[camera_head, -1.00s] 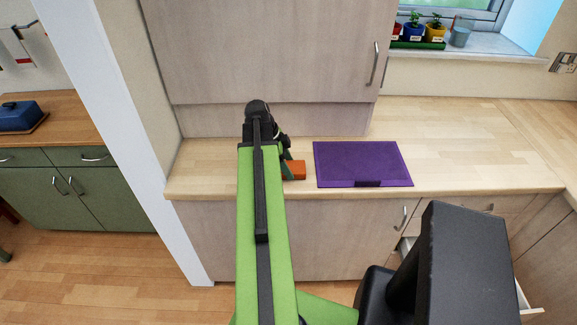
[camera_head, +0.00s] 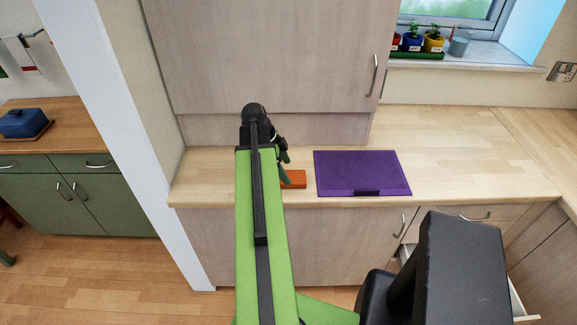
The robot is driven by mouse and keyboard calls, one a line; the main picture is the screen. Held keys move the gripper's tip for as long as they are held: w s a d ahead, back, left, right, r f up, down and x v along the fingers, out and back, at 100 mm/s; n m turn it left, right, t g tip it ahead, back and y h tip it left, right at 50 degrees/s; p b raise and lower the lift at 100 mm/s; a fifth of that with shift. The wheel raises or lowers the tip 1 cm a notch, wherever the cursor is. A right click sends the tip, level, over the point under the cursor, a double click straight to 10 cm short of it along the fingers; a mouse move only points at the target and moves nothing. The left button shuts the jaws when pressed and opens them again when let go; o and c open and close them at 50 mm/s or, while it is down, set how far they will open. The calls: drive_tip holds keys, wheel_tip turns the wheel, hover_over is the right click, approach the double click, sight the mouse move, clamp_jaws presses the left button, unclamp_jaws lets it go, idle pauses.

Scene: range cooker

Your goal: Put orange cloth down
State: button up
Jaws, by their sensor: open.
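The orange cloth (camera_head: 294,180) lies on the wooden worktop, left of the purple mat, as a small folded block. Its left part is hidden behind my green arm. My gripper (camera_head: 286,168) is just above and beside the cloth, at the end of my arm. Its dark green fingers are open and partly hidden by the arm. The cloth appears to rest on the worktop, apart from the fingers, though a light touch cannot be ruled out.
The purple mat (camera_head: 361,173) lies to the right of the cloth. A tall cupboard (camera_head: 265,55) rises behind the worktop (camera_head: 440,150). The worktop is clear to the right of the mat. A drawer (camera_head: 518,303) stands partly open at lower right.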

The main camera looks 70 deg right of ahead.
drive_tip(key=p+v, duration=0.6)
drive_tip(key=v, duration=0.2)
drive_tip(key=shift+r, duration=0.25)
drive_tip(key=w+a+f+n+t, duration=0.1)
drive_tip(key=w+a+n+t, duration=0.2)
drive_tip(key=w+a+n, duration=2.15)
drive_tip(key=a, duration=0.8)
drive_tip(key=w+a+n+y, duration=0.1)
drive_tip(key=w+a+n, duration=0.2)
drive_tip(key=a, duration=0.8)
drive_tip(key=w+a+n+t, duration=0.1)
drive_tip(key=w+a+n, duration=0.2)
drive_tip(key=a, duration=0.7)
drive_tip(key=shift+a+f+n+y, duration=0.3)
drive_tip(key=shift+a+f+n, duration=0.1)
drive_tip(key=shift+n, duration=0.25)
